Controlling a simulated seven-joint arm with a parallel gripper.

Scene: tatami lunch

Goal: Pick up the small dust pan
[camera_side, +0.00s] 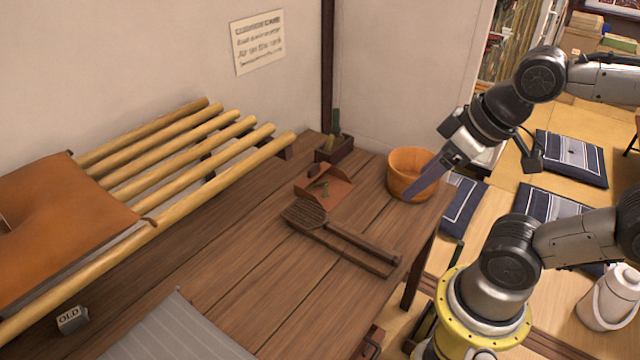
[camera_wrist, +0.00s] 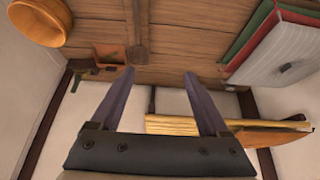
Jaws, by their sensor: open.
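The small dust pan (camera_side: 337,190) is a reddish-brown, shallow tray lying on the wooden table, with small green bits in it. In the wrist view the dust pan (camera_wrist: 108,53) is left of centre, beyond the left fingertip. My gripper (camera_side: 412,196) is held up at the right in the side view, its fingers overlapping the wooden bucket in the picture. It is right of the dust pan and apart from it. In the wrist view my gripper (camera_wrist: 160,74) is open, with nothing between the fingers.
A wooden bucket (camera_side: 405,160) stands right of the dust pan. A dark box (camera_side: 340,153) with green items is behind it. A flat woven paddle or brush (camera_side: 306,213) lies in front. A slatted bamboo rack (camera_side: 200,150) and grey striped item (camera_side: 175,330) are left and front.

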